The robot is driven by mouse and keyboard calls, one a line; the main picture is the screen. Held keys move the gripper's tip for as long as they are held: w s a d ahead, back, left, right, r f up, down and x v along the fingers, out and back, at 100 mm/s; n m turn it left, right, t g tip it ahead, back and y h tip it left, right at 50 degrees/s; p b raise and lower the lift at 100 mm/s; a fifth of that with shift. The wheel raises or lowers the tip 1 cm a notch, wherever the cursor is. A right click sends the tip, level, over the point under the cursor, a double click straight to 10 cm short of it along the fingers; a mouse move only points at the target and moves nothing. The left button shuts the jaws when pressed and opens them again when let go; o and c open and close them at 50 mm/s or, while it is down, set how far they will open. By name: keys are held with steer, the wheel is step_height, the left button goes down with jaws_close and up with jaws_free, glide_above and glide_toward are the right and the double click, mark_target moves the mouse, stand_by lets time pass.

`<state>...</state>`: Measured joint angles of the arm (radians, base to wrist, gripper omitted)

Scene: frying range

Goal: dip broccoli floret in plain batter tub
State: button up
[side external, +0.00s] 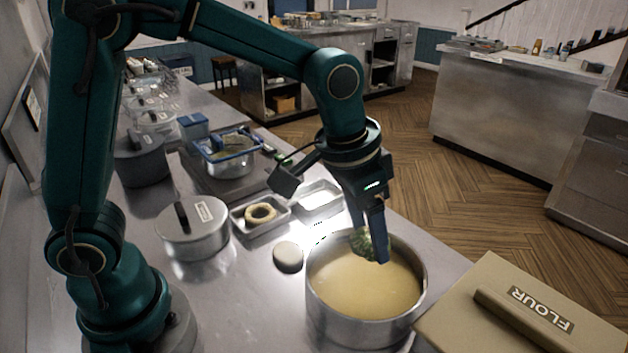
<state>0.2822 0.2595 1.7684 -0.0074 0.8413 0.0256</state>
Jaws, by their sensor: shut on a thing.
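My gripper (374,232) points down over the plain batter tub (366,327), a round steel pot of pale yellow batter. It is shut on a dark green broccoli floret (361,245), which shows between the fingers at the far inner side of the tub. The floret is below the level of the far rim and appears above the batter (360,290). Whether its lowest part touches the batter is hard to tell. The fingers partly hide the floret.
A flour box (520,310) stands right of the tub. A lidded pot (193,235), a small round pale object (288,256) and a tray with a ring (261,214) lie to the left. A blue-rimmed container (228,155) stands farther back.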

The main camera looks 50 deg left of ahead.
stand_by(0.4)
steer(key=shift+r, duration=1.5)
